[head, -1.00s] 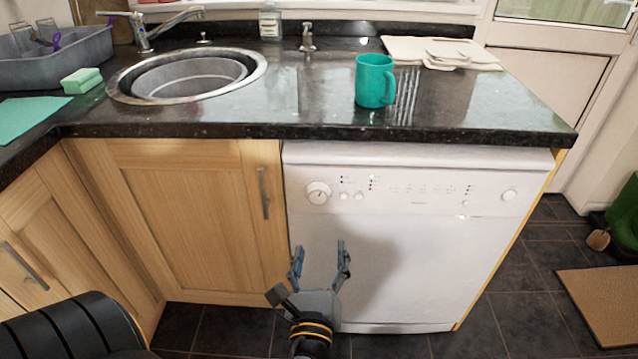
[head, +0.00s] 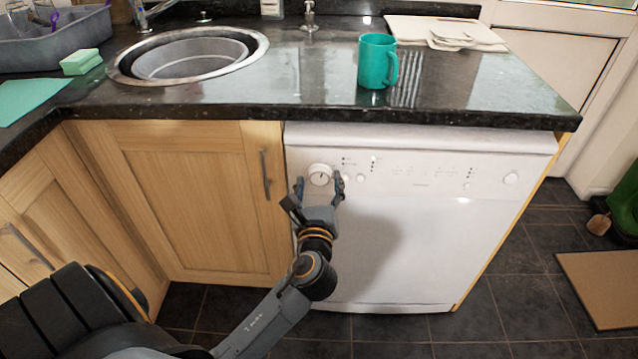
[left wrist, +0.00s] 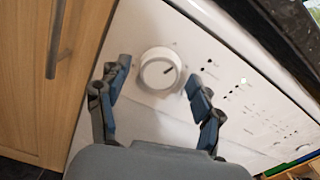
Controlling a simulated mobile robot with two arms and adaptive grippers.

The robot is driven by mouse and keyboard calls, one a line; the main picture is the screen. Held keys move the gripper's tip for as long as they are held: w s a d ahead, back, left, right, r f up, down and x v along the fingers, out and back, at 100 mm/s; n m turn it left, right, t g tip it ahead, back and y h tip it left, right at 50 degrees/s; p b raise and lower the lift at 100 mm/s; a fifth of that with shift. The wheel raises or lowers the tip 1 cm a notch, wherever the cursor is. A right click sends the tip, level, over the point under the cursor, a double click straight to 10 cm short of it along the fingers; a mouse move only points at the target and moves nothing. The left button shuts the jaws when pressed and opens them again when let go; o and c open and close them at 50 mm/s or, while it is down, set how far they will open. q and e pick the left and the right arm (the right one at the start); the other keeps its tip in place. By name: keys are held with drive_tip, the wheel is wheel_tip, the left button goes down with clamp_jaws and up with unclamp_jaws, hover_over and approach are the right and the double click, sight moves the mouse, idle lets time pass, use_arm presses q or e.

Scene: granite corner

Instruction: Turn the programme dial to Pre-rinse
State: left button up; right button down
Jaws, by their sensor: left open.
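The programme dial (head: 320,174) is a round white knob at the left end of the white dishwasher's control panel (head: 420,172). My left gripper (head: 319,182) is open just in front of and a little below the dial. In the left wrist view its fingers (left wrist: 157,78) stand on either side of the dial, with a gap on both sides. Whether the fingertips reach the dial's depth is hard to tell. My right gripper is not in view.
The dark granite worktop (head: 250,103) overhangs the panel closely above. A green mug (head: 376,62) stands on it, with white boards (head: 445,32) behind. A cupboard handle (head: 265,160) sticks out left of the dishwasher. The floor in front is clear.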

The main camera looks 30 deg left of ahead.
use_arm(q)
drive_tip(key=shift+w, duration=0.1)
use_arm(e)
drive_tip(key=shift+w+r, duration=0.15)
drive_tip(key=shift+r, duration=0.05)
use_arm(q)
drive_tip(key=c, duration=1.1)
drive_tip(key=shift+c, duration=0.2)
drive_tip(key=shift+n+p, duration=0.4)
drive_tip(key=shift+n, duration=1.6)
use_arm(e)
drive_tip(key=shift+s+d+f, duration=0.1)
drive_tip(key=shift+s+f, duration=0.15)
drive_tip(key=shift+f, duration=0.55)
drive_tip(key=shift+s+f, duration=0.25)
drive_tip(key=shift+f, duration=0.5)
use_arm(q)
drive_tip(key=o, duration=1.1)
drive_tip(key=shift+o, duration=0.2)
